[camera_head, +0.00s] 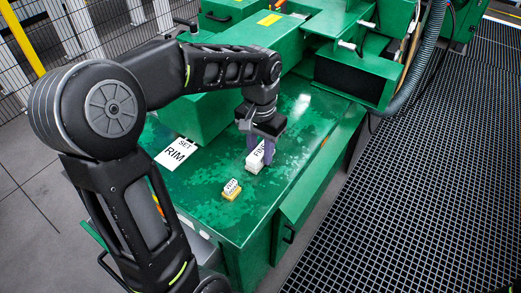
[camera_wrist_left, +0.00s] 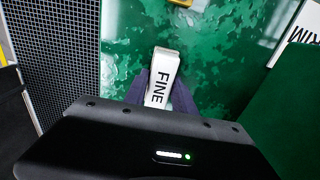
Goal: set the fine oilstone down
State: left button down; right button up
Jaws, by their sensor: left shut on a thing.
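The fine oilstone (camera_head: 255,158) is a small white block marked "FINE". It shows in the wrist view (camera_wrist_left: 163,75) with its label facing the camera. My left gripper (camera_head: 258,150) is shut on it, with a finger on each side, over the green machine top (camera_head: 215,212). I cannot tell whether the stone's underside touches the surface. My right gripper is not in view.
A second small block (camera_head: 231,189), yellow below with a pale labelled top, lies nearer the front. A white card reading "SET RIM" (camera_head: 176,153) lies to the left. Green machine housings stand behind. The top is clear to the right, up to its edge.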

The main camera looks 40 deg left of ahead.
aim_at(261, 150)
pick_arm(q)
jog(key=shift+f, duration=0.2)
jog(key=c, duration=1)
grip_release()
jog(key=shift+c, duration=0.2)
jog(key=shift+r, duration=0.2)
jog(key=shift+r, duration=0.2)
notch_tip(261, 150, up, 9)
jog(key=shift+f, duration=0.1)
notch_tip(261, 150, up, 3)
jog(key=shift+f+p, duration=0.1)
jog(key=shift+p, duration=0.95)
